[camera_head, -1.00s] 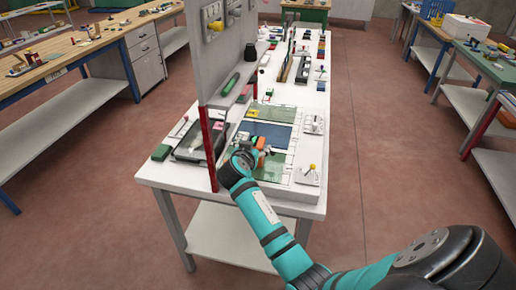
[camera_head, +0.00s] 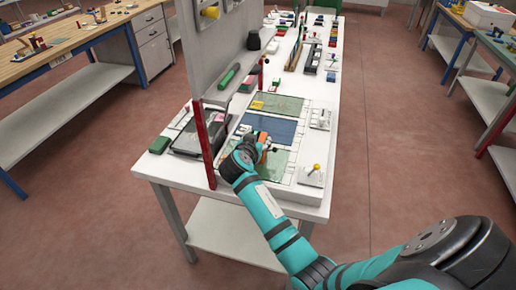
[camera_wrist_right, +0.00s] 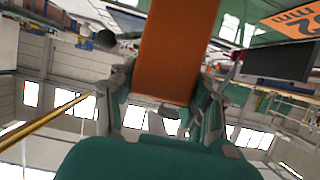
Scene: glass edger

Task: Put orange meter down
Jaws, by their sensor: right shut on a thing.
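The orange meter (camera_wrist_right: 175,50) is between the two fingers of my right gripper (camera_wrist_right: 165,100) in the right wrist view, and the fingers are shut on it. In the head view a small orange part of the meter (camera_head: 263,138) shows at the end of my right arm. My right gripper (camera_head: 258,146) is over the near part of the white workbench (camera_head: 175,168), by the blue and green glass panels. The gripper hides much of the meter, and I cannot tell whether the meter touches the surface. My left gripper is not in view.
A blue glass panel (camera_head: 272,128) and a pale green panel (camera_head: 268,169) lie near the gripper. A red post (camera_head: 206,150) and upright grey board (camera_head: 215,45) stand to the left. A small yellow-knobbed fixture (camera_head: 312,177) is to the right. A green block (camera_head: 159,145) lies at the left edge.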

